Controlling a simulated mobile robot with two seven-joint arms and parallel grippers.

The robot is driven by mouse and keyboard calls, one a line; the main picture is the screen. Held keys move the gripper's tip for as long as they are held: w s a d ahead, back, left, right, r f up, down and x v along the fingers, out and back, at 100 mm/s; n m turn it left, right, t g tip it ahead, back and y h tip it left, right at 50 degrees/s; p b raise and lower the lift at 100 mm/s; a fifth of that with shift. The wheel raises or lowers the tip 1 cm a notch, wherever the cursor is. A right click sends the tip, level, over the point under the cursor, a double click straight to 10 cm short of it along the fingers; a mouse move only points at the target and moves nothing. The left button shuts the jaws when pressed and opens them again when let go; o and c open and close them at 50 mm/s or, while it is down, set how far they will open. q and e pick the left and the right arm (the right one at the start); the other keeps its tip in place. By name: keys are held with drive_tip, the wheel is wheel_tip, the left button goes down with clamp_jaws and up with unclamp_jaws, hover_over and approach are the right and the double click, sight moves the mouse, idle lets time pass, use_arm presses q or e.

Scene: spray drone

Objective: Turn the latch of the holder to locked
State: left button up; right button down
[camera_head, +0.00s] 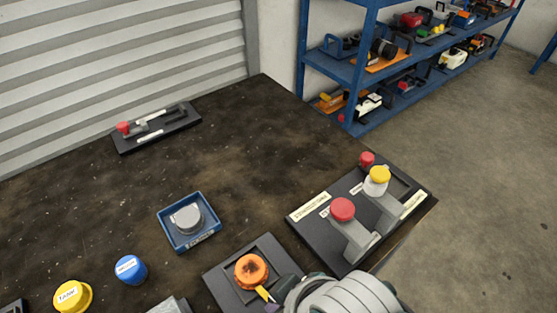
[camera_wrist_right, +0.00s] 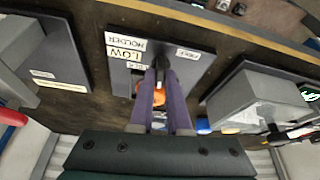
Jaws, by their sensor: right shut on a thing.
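The holder (camera_head: 225,280) is a dark square plate near the table's front edge, with a round orange part (camera_head: 251,268) on it. A small yellow piece (camera_head: 263,293), which looks like the latch, sticks out from the orange part toward my right gripper (camera_head: 281,296). In the right wrist view, my purple fingers (camera_wrist_right: 161,72) are closed together over the holder plate (camera_wrist_right: 195,68), tips at a small dark part. The orange part (camera_wrist_right: 150,96) shows partly behind them. The fingers hide much of the latch, so its exact angle is unclear. My left gripper is not in view.
A dark board (camera_head: 310,222) with red and yellow knobs on grey stands is close on the right. A blue tray (camera_head: 176,239) with a grey round part, a blue cap (camera_head: 131,269) and a yellow cap (camera_head: 72,296) lie left. The table's middle is clear.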

drive_tip(key=shift+a+m, duration=0.1)
drive_tip(key=shift+m, duration=0.5)
drive_tip(key=shift+m+h, duration=0.3)
drive_tip(key=shift+t, duration=0.3)
drive_tip(key=c, duration=0.9)
unclamp_jaws()
